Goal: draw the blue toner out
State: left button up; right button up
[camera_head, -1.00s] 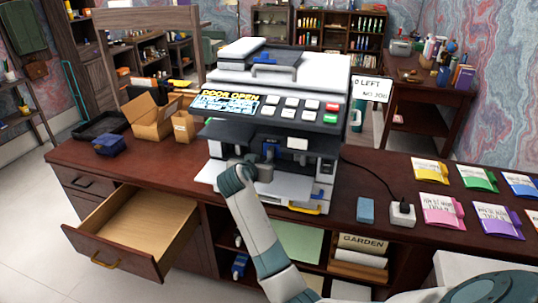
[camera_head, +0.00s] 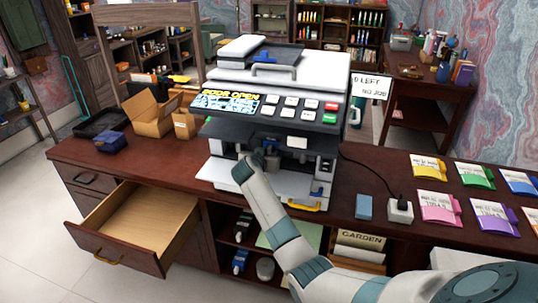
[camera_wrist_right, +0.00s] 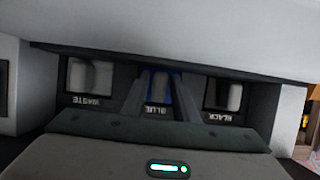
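The printer (camera_head: 275,95) stands on the desk with its front door down and its display reading DOOR OPEN. My right gripper (camera_head: 268,161) reaches into the front bay, and the printer partly hides it. In the right wrist view its two fingers (camera_wrist_right: 160,100) stand apart, on either side of the blue toner (camera_wrist_right: 159,82), which sits in the middle slot above an upside-down BLUE label. A strip of blue seems to show between the fingers and the pale handle; contact is hard to tell. My left gripper is out of view.
The waste slot (camera_wrist_right: 90,76) and black slot (camera_wrist_right: 224,94) flank the blue one closely. The lowered door (camera_head: 215,175) lies below. An open drawer (camera_head: 135,225) juts out at left. Colored packets (camera_head: 438,206), a blue block (camera_head: 364,207) and a power plug (camera_head: 399,210) lie right of the printer.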

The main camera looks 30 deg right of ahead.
grip_shut()
jog(key=shift+a, duration=0.1)
